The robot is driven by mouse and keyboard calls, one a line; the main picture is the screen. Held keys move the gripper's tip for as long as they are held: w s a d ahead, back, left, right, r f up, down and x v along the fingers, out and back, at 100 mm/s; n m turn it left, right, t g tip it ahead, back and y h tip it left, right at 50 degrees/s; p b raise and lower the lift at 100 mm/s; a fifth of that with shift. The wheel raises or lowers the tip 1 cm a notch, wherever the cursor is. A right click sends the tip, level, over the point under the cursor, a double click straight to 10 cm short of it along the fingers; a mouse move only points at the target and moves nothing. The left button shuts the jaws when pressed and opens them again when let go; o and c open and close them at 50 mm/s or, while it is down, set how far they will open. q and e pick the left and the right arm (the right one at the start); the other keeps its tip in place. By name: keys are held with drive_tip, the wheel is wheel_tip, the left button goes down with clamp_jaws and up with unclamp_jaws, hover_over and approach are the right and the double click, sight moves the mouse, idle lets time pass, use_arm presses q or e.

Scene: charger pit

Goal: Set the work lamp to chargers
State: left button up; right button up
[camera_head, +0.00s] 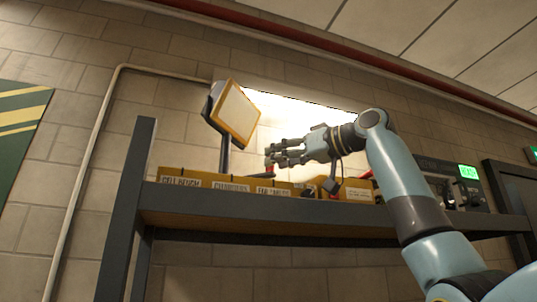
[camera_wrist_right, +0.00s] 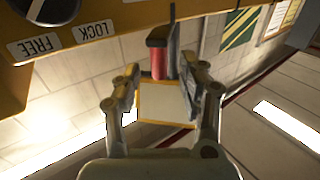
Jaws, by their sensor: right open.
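The work lamp (camera_head: 237,112) is a pale square panel in a yellow frame, tilted on a dark post above the shelf in the head view. Its pale panel (camera_wrist_right: 166,102) shows between my right gripper's fingers in the wrist view. A red grip (camera_wrist_right: 158,62) stands just beyond the fingertips; I cannot tell whether they touch it. My right gripper (camera_head: 272,158) is open, below and right of the lamp panel. It also shows in the wrist view (camera_wrist_right: 167,76). A dark knob (camera_wrist_right: 52,10) sits by labels reading FREE and LOCK. My left gripper is out of view.
The shelf (camera_head: 270,221) runs under the lamp, with several labelled yellow boxes (camera_head: 230,186) along it. Dark equipment with a green display (camera_head: 468,171) stands at the right. A pipe (camera_head: 93,150) runs up the block wall. The wall is brightly lit behind my right gripper.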

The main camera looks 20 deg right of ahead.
sight(268, 172)
drive_tip(key=p+x, duration=0.1)
drive_tip(key=x, duration=0.2)
drive_tip(key=shift+w, duration=0.15)
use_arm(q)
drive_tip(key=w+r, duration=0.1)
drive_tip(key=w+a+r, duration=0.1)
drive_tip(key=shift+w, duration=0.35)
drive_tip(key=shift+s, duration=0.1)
use_arm(e)
drive_tip(key=shift+w, duration=0.1)
drive_tip(key=shift+c, duration=0.3)
clamp_jaws()
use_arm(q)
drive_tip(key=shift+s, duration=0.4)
use_arm(e)
drive_tip(key=shift+a, duration=0.1)
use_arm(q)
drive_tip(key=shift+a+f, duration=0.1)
use_arm(e)
drive_tip(key=shift+a+f, duration=0.1)
drive_tip(key=shift+a, duration=0.05)
